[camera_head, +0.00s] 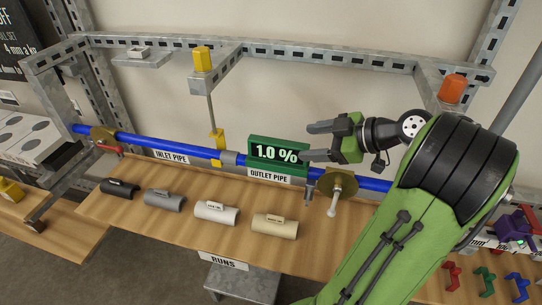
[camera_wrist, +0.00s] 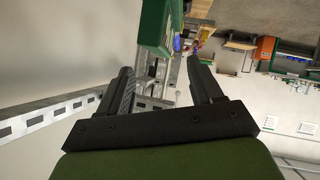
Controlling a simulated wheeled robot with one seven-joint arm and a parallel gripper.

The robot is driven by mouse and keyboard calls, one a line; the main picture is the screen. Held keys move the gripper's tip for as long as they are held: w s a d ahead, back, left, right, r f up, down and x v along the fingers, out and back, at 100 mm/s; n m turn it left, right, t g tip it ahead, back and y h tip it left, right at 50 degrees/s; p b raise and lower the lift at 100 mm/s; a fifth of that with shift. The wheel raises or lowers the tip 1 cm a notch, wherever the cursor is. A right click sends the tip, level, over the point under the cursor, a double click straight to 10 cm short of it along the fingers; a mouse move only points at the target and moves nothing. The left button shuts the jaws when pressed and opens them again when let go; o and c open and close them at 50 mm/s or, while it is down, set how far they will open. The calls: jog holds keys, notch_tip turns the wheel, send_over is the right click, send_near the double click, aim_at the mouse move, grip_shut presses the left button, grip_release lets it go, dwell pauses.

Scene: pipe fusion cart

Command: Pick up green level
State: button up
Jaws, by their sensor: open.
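The green level (camera_head: 278,153) is a green box with a dark display reading 1.0 %. It sits on the blue pipe (camera_head: 190,146), above the OUTLET PIPE label. My gripper (camera_head: 317,141) is open and empty, just right of the level, with its fingers pointing left. One finger overlaps the level's right edge in the head view; I cannot tell whether they touch. In the wrist view, the green level (camera_wrist: 154,28) shows at the top, beyond the fingertips of my gripper (camera_wrist: 160,68), and its top is cut off.
A brass-coloured clamp with a handle (camera_head: 338,189) holds the pipe below my gripper. A yellow post (camera_head: 203,60) and an orange block (camera_head: 452,89) stand on the grey metal frame (camera_head: 300,52). Several half-round sleeves, including a beige one (camera_head: 276,227), lie on the wooden shelf.

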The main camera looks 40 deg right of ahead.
aim_at(285, 144)
jog(key=b+x, duration=0.2)
jog(key=x, duration=0.5)
jog(key=shift+w+a, duration=0.25)
jog(key=shift+w, duration=0.05)
jog(key=shift+s, duration=0.1)
grip_shut()
